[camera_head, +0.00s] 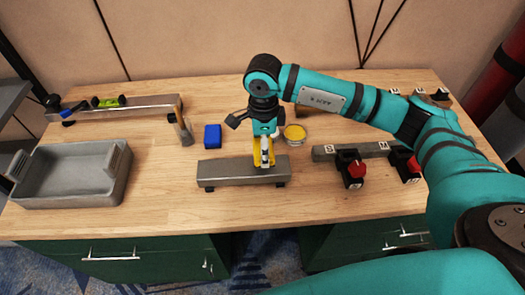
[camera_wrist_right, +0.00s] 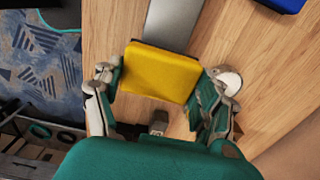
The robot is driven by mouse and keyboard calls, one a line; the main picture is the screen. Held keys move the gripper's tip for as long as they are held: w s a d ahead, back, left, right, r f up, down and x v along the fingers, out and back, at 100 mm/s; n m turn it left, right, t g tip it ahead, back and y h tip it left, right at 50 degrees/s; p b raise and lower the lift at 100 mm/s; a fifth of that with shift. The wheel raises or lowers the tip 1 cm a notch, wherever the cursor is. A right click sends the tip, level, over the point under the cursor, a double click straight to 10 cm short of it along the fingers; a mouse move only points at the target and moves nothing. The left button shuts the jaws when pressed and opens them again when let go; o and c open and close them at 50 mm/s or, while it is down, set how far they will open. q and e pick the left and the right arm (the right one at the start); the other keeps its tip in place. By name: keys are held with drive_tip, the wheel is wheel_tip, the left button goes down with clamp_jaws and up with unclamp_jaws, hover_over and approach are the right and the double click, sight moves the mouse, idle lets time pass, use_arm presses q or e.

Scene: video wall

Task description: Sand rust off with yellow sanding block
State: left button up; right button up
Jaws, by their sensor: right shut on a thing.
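My right gripper (camera_head: 265,160) is shut on the yellow sanding block (camera_wrist_right: 160,72), with a finger on either side of it in the right wrist view. In the head view the gripper and block are over the right part of a grey metal bar (camera_head: 222,173). The bar lies on dark feet near the table's front edge, and its end also shows in the wrist view (camera_wrist_right: 172,22). I cannot tell whether the block touches the bar. No rust can be made out on the visible part. My left gripper is not in view.
A blue block (camera_head: 212,136) and a round tin with yellow content (camera_head: 294,134) stand behind the bar. A grey tray (camera_head: 70,194) is at left. A bar with red-knobbed clamps (camera_head: 349,164) is at right. A level (camera_head: 108,102) lies on a rail at back left.

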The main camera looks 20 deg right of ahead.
drive_tip(key=r, duration=0.1)
drive_tip(key=r+p, duration=0.1)
drive_tip(key=shift+d+r, duration=0.2)
drive_tip(key=shift+r, duration=0.1)
drive_tip(key=shift+a+r, duration=0.15)
drive_tip(key=shift+r, duration=0.3)
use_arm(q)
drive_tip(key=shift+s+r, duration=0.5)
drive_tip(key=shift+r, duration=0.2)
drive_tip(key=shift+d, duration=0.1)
use_arm(e)
drive_tip(key=shift+f, duration=0.1)
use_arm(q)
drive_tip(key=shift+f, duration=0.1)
